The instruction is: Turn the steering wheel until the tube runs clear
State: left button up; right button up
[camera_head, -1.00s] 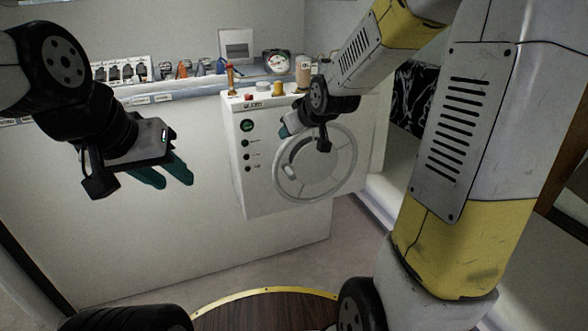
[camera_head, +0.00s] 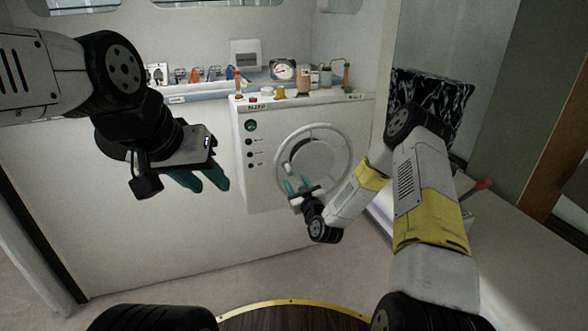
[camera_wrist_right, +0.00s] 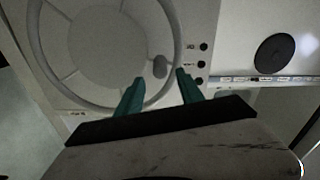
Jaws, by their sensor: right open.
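The steering wheel (camera_head: 347,151) is a pale grey ring on the front of a white console. It also shows in the right wrist view (camera_wrist_right: 174,32), where a small dark oval knob (camera_wrist_right: 159,66) sits near its rim. My right gripper (camera_head: 298,180) is at the wheel's lower left in the head view. In the wrist view its teal fingers (camera_wrist_right: 160,77) are apart, with the knob seen between and beyond the tips; contact cannot be told. My left gripper (camera_head: 211,184) hangs left of the console, fingers apart and empty. A thin bent tube (camera_head: 341,60) rises atop the console; its contents are too small to tell.
The white console (camera_head: 262,190) carries a green gauge (camera_head: 250,126) and a column of dark knobs left of the wheel. Small fittings and a round dial (camera_head: 283,69) stand behind and above. A red-handled lever (camera_head: 483,185) is at the right. Floor in front is clear.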

aim_at(292, 174)
jog(key=x, duration=0.7)
jog(key=shift+w, duration=0.25)
grip_shut()
dwell(1.1)
